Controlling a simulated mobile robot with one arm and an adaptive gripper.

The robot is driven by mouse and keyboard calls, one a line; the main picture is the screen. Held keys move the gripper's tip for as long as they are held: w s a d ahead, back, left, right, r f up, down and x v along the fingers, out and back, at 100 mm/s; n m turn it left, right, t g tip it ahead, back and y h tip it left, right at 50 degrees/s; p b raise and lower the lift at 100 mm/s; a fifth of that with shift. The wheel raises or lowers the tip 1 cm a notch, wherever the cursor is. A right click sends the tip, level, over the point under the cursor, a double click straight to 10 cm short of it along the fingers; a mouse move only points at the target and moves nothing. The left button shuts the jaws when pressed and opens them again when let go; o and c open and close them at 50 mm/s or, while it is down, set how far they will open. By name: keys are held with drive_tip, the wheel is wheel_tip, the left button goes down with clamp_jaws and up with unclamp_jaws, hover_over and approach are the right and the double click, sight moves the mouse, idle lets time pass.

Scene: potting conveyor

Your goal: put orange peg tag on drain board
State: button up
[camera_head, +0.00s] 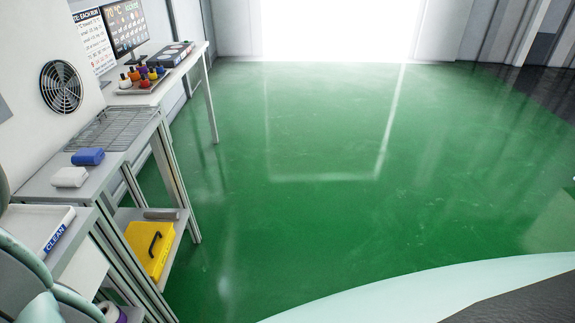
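Several small coloured pieces with dark tops stand close together on a small tray (128,91) on the far bench at upper left. They look like the peg tags. An orange-looking one (144,83) seems to be at the front of the group, but they are too small to tell apart surely. A wire rack (112,128), which looks like the drain board, lies on the nearer bench. It looks empty. My gripper is not in view.
A blue block (88,156) and a white block (69,177) lie in front of the rack. A white tray marked CLEAN (35,225) is nearer. A yellow case (150,248) sits on a lower shelf. A monitor (126,26) stands behind the tags. The green floor (320,180) is clear.

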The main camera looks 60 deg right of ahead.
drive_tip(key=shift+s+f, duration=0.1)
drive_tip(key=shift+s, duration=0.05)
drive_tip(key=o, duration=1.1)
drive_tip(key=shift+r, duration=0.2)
